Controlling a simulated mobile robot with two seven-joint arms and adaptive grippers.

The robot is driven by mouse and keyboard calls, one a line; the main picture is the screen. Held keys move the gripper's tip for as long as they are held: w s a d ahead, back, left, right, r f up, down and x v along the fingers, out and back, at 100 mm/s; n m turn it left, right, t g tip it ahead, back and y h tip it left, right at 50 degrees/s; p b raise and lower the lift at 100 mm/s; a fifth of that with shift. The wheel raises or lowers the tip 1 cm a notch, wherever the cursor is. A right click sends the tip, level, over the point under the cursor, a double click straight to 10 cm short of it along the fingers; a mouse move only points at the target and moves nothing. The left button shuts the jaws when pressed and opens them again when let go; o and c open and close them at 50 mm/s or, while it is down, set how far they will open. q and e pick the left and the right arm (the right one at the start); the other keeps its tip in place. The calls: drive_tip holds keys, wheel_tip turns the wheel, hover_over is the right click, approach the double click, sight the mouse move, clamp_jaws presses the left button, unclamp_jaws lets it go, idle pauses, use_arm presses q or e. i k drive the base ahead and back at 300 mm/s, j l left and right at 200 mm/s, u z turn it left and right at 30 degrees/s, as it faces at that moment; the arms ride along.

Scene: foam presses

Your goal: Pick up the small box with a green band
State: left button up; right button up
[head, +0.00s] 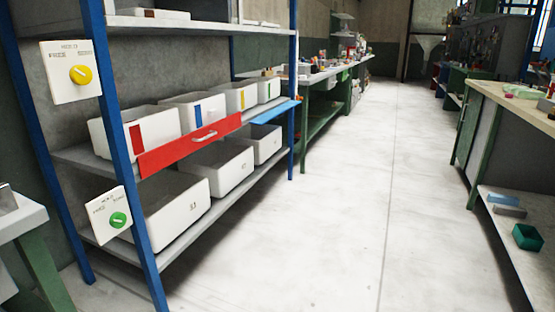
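A white box with a green band (264,96) stands at the far right end of the middle shelf row on the blue-framed rack. It looks the smallest in that row, partly because it is farthest away. Beside it stand white boxes with a yellow band (235,103), a blue band (212,110) and a red band (165,120). Neither of my grippers is in view.
A red panel with a handle (190,146) and a blue panel (275,112) front the middle shelf. White bins (228,172) fill the lower shelf. Dial plates (62,88) hang on the rack posts. The aisle floor (340,200) is clear; a bench (510,98) stands right.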

sight(268, 88)
drive_tip(key=i+z, duration=0.1)
drive_tip(key=i, duration=1.6)
